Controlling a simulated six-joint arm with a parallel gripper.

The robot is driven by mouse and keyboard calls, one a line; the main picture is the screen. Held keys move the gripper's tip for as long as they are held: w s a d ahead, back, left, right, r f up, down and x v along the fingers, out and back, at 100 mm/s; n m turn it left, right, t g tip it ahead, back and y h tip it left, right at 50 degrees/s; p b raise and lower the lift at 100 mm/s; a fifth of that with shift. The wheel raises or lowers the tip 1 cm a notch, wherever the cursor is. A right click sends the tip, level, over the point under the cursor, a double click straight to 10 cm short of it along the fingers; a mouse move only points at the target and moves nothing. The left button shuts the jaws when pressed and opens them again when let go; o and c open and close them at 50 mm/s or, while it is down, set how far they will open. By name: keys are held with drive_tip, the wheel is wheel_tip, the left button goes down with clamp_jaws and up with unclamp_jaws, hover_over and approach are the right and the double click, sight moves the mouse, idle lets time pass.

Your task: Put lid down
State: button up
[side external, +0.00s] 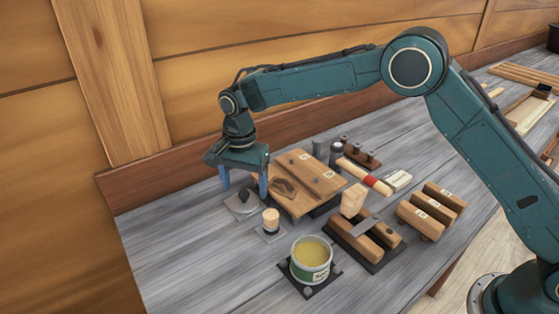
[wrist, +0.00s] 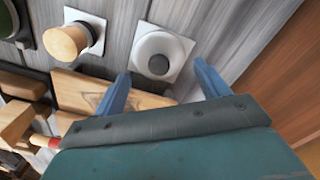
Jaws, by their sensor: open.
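The lid, a round grey disc with a dark knob, rests on a pale square plate in the side view (side external: 243,199). It also shows in the wrist view (wrist: 158,48), just beyond the fingertips. My gripper (side external: 245,184) is open, with its two blue fingers pointing down close around or just above the lid. In the wrist view my gripper (wrist: 161,75) has nothing between its fingers. An open green and white tin (side external: 311,262) with yellow contents stands on a dark plate at the front.
A corked jar (side external: 271,220) stands on a small plate between the lid and the tin. A wooden board (side external: 305,184) lies right beside my gripper. A dark rack with wooden-handled tools (side external: 366,238) and wooden blocks (side external: 432,211) lie to the right. The left of the bench is clear.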

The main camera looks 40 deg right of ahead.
sight(245, 192)
wheel_tip(245, 192, up, 10)
drive_tip(key=shift+f, duration=0.2)
idle(0.7)
drive_tip(key=s+d+r+n+t, duration=0.3)
drive_tip(key=s+d+r+n, duration=0.2)
drive_tip(key=s+d+r, duration=0.9)
drive_tip(key=s+d+f+n+t, duration=0.1)
drive_tip(key=s+d+f+n, duration=0.1)
drive_tip(key=s, duration=0.5)
drive_tip(key=s+d+f+n, duration=0.1)
drive_tip(key=s+d+n, duration=0.1)
drive_tip(key=s, duration=0.5)
drive_tip(key=s+d+f+n+t, duration=0.1)
drive_tip(key=s+d+f+n, duration=0.1)
drive_tip(key=s, duration=0.6)
drive_tip(key=shift+d+f+t, duration=0.3)
drive_tip(key=shift+d+f, duration=0.05)
drive_tip(key=shift+d, duration=0.55)
